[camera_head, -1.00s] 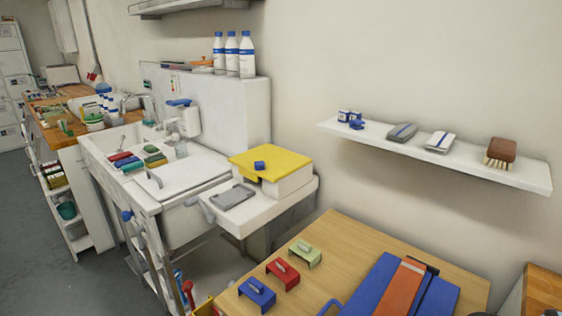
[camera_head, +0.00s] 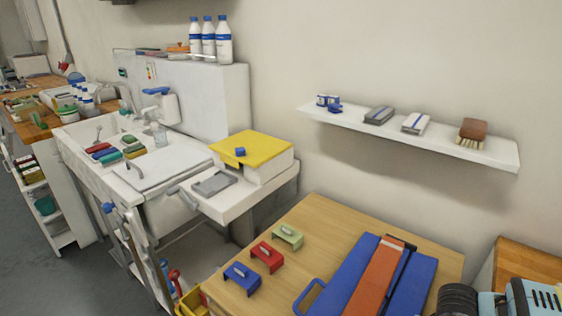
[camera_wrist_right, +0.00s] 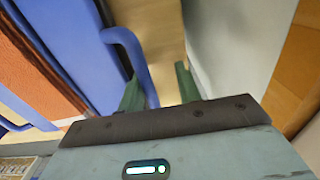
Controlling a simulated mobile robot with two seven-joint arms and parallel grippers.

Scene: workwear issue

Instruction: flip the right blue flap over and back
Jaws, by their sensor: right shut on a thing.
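In the head view a blue folder-like piece with two blue flaps lies on the wooden table. An orange strip (camera_head: 376,278) runs down its middle. The right blue flap (camera_head: 418,285) lies flat on the right side; it also shows in the right wrist view (camera_wrist_right: 72,40). Its blue handle (camera_wrist_right: 130,50) sticks out from the flap's edge. My right gripper (camera_wrist_right: 157,78) is shut on this handle, which passes between its green fingers. In the head view the right fingertips are out of frame. The left flap (camera_head: 340,272) has its own blue handle (camera_head: 308,296). My left gripper is not in view.
Blue (camera_head: 242,276), red (camera_head: 266,256) and green (camera_head: 288,236) small handled blocks stand on the table's left side. A white shelf (camera_head: 440,139) hangs on the wall above. A wooden surface (camera_head: 530,264) lies to the right.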

